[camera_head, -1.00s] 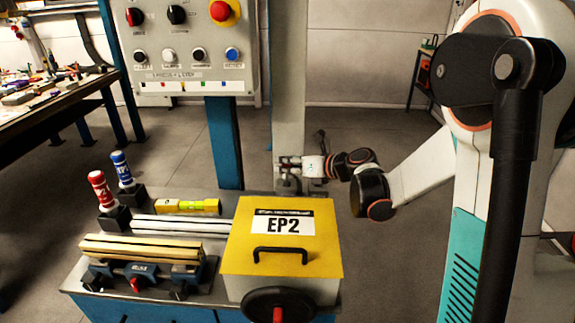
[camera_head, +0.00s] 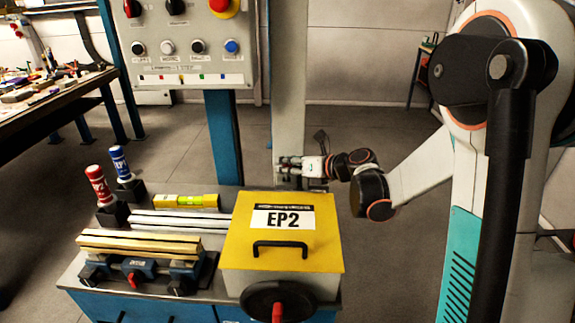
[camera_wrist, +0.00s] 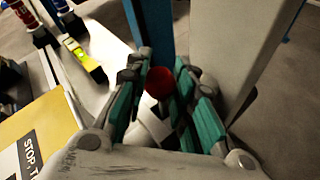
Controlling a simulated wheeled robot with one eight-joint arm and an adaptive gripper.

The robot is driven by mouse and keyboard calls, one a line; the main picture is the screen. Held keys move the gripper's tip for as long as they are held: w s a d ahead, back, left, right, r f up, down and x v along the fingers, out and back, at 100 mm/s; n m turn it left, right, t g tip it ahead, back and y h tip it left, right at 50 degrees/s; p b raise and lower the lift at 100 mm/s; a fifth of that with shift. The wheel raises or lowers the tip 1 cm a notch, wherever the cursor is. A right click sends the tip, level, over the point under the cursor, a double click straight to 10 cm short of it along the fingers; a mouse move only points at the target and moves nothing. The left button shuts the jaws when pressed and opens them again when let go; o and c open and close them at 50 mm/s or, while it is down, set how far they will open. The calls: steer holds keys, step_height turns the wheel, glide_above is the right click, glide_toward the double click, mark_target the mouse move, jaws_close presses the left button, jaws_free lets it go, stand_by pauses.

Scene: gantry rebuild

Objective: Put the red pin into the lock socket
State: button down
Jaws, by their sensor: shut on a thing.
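My gripper (camera_head: 290,168) is beside the grey upright post (camera_head: 289,120), past the back right of the yellow box. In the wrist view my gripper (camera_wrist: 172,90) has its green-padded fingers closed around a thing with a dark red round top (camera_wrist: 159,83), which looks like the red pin. Its lower part is hidden between the fingers, so I cannot tell whether its end is in anything. I cannot make out the lock socket clearly in either view.
Red (camera_head: 98,185) and blue (camera_head: 121,162) labelled handles stand in black holders. A yellow level (camera_head: 190,201) lies behind a vise (camera_head: 140,268). The control panel (camera_head: 185,45) hangs above.

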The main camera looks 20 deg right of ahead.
steer(key=c, duration=1.3)
jaws_free()
steer(key=o, duration=0.6)
steer(key=shift+r, duration=0.15)
steer(key=shift+r+p, duration=2.85)
steer(key=shift+r, duration=1.1)
